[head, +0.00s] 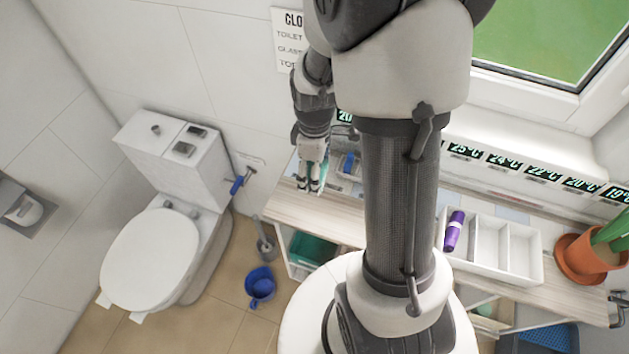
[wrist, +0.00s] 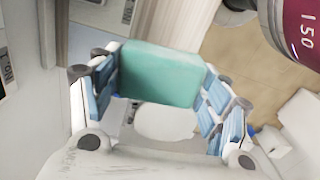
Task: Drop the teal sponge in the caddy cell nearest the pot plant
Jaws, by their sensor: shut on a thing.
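My gripper (head: 309,186) is at the left end of the wooden shelf in the head view, left of my arm column. It is shut on the teal sponge (wrist: 160,75), a block between the blue-padded fingers in the wrist view. Only a narrow strip of the sponge (head: 323,174) shows in the head view. The white caddy (head: 500,274) stands on the shelf to the right, well away from my gripper. A purple bottle (head: 454,231) is in its left cell; the middle and right cells look empty. The pot plant (head: 590,258), in a terracotta pot, stands right of the caddy, nearest its right cell.
My arm hides the middle of the shelf (head: 343,218). A blue object (head: 348,163) lies near my gripper. The window sill with temperature labels (head: 540,172) runs behind the caddy. A toilet (head: 152,258) and a blue bucket (head: 260,287) are at left.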

